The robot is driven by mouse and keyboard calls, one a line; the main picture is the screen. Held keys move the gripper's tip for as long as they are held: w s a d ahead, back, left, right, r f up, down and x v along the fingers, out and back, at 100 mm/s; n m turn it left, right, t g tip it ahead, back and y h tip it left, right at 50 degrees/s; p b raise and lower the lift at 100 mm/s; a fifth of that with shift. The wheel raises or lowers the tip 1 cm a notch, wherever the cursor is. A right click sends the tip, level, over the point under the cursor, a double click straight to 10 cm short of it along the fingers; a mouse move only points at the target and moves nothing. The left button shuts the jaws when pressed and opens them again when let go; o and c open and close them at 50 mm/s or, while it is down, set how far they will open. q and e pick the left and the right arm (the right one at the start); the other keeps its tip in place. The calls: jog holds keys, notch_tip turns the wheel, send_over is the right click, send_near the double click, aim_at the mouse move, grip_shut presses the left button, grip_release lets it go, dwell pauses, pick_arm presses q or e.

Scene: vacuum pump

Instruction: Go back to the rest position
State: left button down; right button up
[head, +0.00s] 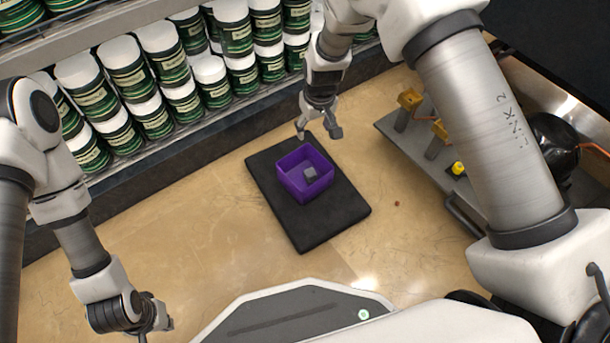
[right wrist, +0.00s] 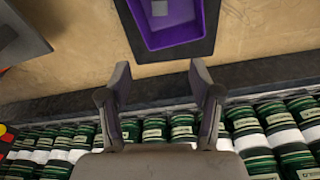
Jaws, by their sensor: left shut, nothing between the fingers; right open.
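My right gripper (head: 319,130) is open and empty. It hangs just behind the purple box (head: 289,163), on the shelf side, apart from it. In the right wrist view the open fingers (right wrist: 160,85) point toward the box (right wrist: 178,38). The box sits on a black mat (head: 325,225) and holds a small grey block (head: 310,174). My left gripper (head: 158,318) is low at the left, over the floor, with its fingers shut and partly hidden by its own wrist.
A shelf with several green-and-white cans (head: 128,75) runs along the back left.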

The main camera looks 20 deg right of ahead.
jog(key=shift+s+r, duration=0.15)
jog(key=shift+r, duration=0.45)
